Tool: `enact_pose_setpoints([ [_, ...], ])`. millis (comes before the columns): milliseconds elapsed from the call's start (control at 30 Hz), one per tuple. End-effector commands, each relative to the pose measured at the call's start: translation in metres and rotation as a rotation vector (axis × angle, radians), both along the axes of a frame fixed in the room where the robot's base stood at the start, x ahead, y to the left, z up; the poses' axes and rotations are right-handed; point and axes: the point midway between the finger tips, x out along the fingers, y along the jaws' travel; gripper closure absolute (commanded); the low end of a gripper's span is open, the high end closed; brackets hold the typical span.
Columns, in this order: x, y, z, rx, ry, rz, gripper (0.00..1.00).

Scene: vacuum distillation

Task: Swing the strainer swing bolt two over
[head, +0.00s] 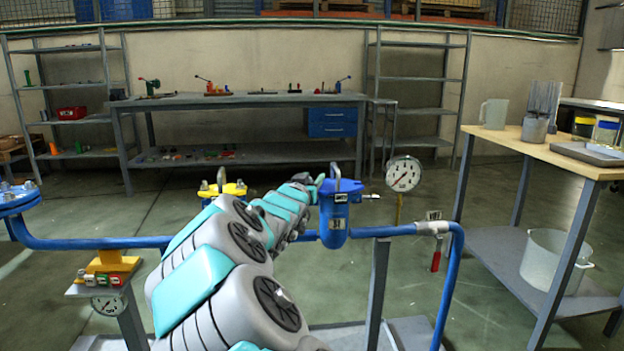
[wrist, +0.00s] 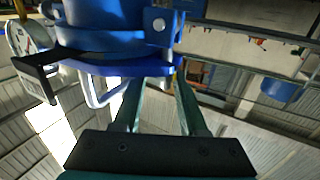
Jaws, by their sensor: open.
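The blue strainer (head: 334,224) stands in the blue pipe run, its lid on and a grey loop handle (head: 346,172) on top. A small light fitting (head: 371,196) sticks out at its right. In the wrist view the strainer (wrist: 110,38) appears upside down at the upper left, with the handle (wrist: 98,100) hanging below the lid rim. A lug with a round pin end (wrist: 158,24) shows on its side. My gripper (head: 318,186) is at the strainer's left, near lid height. In the wrist view its fingers (wrist: 158,82) are apart, close to the rim; contact is unclear. I cannot tell which part is swing bolt two.
A pressure gauge (head: 404,174) stands close right of the strainer. A red-handled valve (head: 435,258) is on the pipe further right. A yellow-topped fitting (head: 232,189) is behind my arm. A wooden-topped bench (head: 548,148) stands at right. Open floor lies behind the pipe.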

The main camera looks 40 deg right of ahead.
Motion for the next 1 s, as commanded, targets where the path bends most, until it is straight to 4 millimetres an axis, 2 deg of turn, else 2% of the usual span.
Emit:
enact_pose_setpoints([
  [333, 0.0028, -0.0027, 0.0, 0.0, 0.0, 0.001, 0.58],
  [700, 0.0027, -0.0026, -0.0001, 0.001, -0.001, 0.001, 1.0],
  [1000, 0.0026, -0.0027, -0.0002, 0.001, -0.001, 0.001, 1.0],
])
